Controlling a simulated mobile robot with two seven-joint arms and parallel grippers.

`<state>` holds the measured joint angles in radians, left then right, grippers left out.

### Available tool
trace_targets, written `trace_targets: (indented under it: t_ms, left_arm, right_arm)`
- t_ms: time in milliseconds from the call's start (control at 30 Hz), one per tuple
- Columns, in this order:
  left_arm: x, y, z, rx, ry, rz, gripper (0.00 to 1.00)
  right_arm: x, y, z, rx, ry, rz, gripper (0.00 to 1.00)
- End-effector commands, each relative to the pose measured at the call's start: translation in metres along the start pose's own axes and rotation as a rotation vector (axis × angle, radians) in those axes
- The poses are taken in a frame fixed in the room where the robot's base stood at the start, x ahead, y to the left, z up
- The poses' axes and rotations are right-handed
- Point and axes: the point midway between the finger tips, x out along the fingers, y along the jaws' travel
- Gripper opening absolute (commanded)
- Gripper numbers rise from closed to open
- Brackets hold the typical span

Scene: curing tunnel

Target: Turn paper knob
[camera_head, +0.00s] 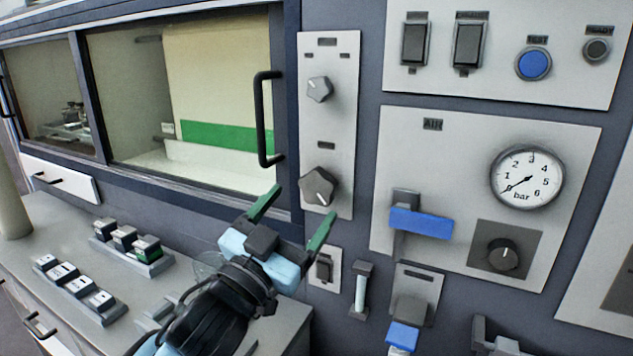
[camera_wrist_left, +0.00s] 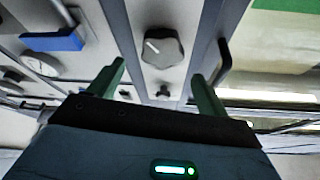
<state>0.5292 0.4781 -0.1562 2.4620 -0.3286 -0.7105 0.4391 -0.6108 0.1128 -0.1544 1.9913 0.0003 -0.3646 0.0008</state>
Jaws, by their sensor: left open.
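Two grey lobed knobs sit one above the other on a narrow pale panel (camera_head: 344,120): a smaller upper knob (camera_head: 319,89) and a larger lower knob (camera_head: 318,187). Their labels are too small to read, so I cannot tell which is the paper knob. My left gripper (camera_head: 306,199) is open with green fingers, just in front of and below the lower knob. In the left wrist view a large knob (camera_wrist_left: 163,48) with a white pointer mark lies beyond the open fingertips, roughly between them. No contact is visible. My right gripper is not in view.
A black door handle (camera_head: 264,120) stands out left of the panel. To the right are a blue lever (camera_head: 421,222), a pressure gauge (camera_head: 527,177) and a small dial (camera_head: 502,254). Several switch blocks (camera_head: 133,245) lie on the counter (camera_head: 40,215) at lower left.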

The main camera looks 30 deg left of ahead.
Motion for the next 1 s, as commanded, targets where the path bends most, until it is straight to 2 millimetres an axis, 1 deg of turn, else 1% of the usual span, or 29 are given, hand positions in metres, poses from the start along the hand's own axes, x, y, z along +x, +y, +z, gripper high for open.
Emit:
trace_targets:
  t_ms: [33, 200, 400, 567, 800, 867, 1000]
  left_arm:
    - [0.009, -0.001, -0.004, 0.001, 0.006, -0.002, 0.78]
    - [0.035, -0.002, -0.004, 0.002, 0.005, -0.003, 0.78]
    - [0.057, -0.001, -0.003, 0.001, 0.004, -0.002, 0.78]
    - [0.063, 0.000, -0.002, 0.001, 0.002, -0.001, 0.78]
    - [0.064, 0.000, -0.001, 0.000, 0.001, -0.001, 0.78]
    - [0.064, 0.000, -0.001, 0.000, 0.001, -0.001, 0.71]
    - [0.064, 0.000, -0.001, 0.000, 0.001, -0.001, 0.53]
  right_arm:
    - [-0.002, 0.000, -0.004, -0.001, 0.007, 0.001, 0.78]
    - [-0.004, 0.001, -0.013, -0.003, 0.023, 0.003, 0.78]
    - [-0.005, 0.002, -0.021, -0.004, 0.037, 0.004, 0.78]
    - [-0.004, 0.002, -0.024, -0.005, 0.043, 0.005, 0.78]
    - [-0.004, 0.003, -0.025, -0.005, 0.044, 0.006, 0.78]
    - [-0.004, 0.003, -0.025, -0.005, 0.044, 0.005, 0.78]
    - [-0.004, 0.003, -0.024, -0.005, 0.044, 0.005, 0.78]
